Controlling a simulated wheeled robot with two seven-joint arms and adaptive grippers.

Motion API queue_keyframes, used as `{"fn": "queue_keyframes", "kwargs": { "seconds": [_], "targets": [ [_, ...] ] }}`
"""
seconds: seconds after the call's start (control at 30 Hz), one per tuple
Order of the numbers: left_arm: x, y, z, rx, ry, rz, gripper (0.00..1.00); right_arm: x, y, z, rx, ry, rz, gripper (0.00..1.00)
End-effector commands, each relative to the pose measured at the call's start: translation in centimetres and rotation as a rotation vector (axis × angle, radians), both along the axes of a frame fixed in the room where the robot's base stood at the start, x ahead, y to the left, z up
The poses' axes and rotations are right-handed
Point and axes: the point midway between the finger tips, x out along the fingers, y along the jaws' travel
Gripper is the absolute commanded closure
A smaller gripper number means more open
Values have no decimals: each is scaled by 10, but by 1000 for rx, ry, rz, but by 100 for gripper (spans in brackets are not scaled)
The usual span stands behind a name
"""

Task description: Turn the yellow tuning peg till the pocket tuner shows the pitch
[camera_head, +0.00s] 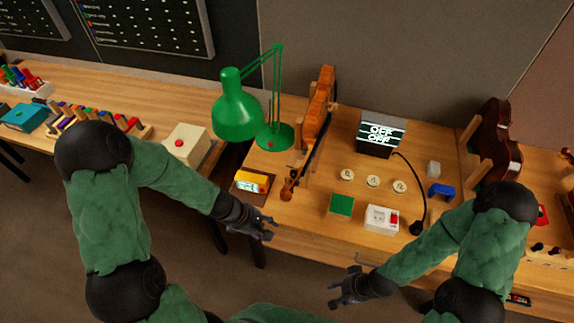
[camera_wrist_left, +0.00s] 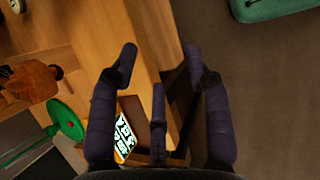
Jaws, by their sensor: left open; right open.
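An orange-brown violin (camera_head: 318,105) stands edge-on near the middle of the bench, its neck end towards me. Its individual pegs are too small to tell apart, and I cannot pick out the yellow one. The yellow pocket tuner (camera_head: 252,182) lies left of the neck end; its lit display also shows in the left wrist view (camera_wrist_left: 123,137), too small to read. My left gripper (camera_head: 268,228) is open and empty, in front of the tuner and off the bench's front edge. My right gripper (camera_head: 336,293) is open and empty, lower down in front of the bench.
A green lamp (camera_head: 239,112) stands left of the violin. A display box (camera_head: 382,134) reads OFF twice. Round discs (camera_head: 373,181), a green block (camera_head: 341,204) and a white switch box (camera_head: 381,218) lie right of the neck. A dark violin (camera_head: 496,140) stands far right.

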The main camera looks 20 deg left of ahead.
Motion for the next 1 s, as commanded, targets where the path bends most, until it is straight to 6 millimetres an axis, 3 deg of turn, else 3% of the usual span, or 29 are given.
{"fn": "queue_keyframes", "kwargs": {
  "seconds": [0.03, 0.2, 0.3, 0.4, 0.57, 1.0],
  "targets": [
    [11, 5, 37, -36, -16, 80, 51, 0, 0, 22, 0, 0, 0, 53],
    [42, 15, 113, -179, -59, 322, 51, 0, 0, 55, 0, 0, 0, 53],
    [55, 20, 144, -245, -84, 415, 51, 0, 0, 66, 0, 0, 0, 53],
    [63, 24, 162, -286, -101, 470, 51, 0, 0, 72, 0, 0, 0, 53],
    [70, 23, 165, -307, -110, 496, 51, 0, 0, 70, 0, 0, -1, 53],
    [107, -10, 114, -305, -107, 493, 51, 0, 0, 50, 0, 0, 0, 53]
  ]
}}
